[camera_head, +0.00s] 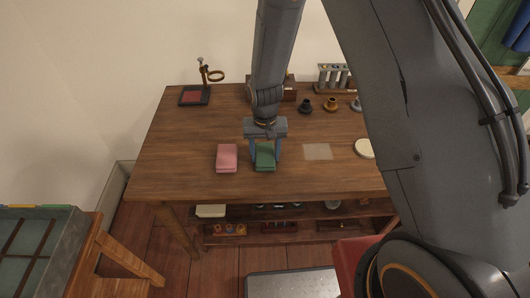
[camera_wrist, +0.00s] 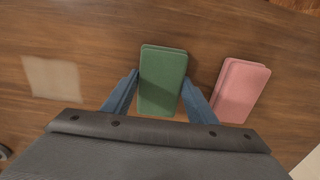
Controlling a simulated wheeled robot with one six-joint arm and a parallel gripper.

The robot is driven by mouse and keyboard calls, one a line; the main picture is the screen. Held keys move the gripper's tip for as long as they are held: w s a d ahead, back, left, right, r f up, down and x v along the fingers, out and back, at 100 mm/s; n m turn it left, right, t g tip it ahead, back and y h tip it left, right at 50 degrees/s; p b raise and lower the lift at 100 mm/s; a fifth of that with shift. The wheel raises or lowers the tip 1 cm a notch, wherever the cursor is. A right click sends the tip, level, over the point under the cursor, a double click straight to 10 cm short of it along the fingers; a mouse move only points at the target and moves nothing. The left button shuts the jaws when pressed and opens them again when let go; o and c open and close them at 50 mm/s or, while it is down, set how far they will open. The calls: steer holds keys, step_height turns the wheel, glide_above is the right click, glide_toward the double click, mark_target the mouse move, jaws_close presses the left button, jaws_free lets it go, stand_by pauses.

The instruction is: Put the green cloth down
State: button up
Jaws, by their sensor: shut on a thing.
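The green cloth (camera_head: 265,157) is a folded oblong at the middle of the wooden table, and it also shows in the wrist view (camera_wrist: 162,82). My gripper (camera_head: 265,155) reaches down over it, with one blue finger on each side. In the wrist view my gripper (camera_wrist: 161,95) is shut on the cloth. The cloth is at or just above the table top; I cannot tell whether it touches.
A folded pink cloth (camera_head: 227,157) lies close by on the left. Small pots (camera_head: 330,104), a tube rack (camera_head: 334,78) and a ring stand (camera_head: 203,82) stand at the back. The table's front left is clear.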

mark_target(265, 154)
steer(key=shift+f, duration=0.15)
steer(key=o, duration=1.2)
step_height(265, 154, up, 12)
steer(key=b, duration=0.3)
steer(key=s+d+r, duration=0.3)
steer(key=s+d, duration=0.4)
steer(key=s+d+r+t, duration=0.1)
steer(key=s+d+r, duration=0.3)
steer(key=s+d, duration=0.4)
steer(key=shift+r, duration=0.2)
steer(key=shift+w, duration=0.1)
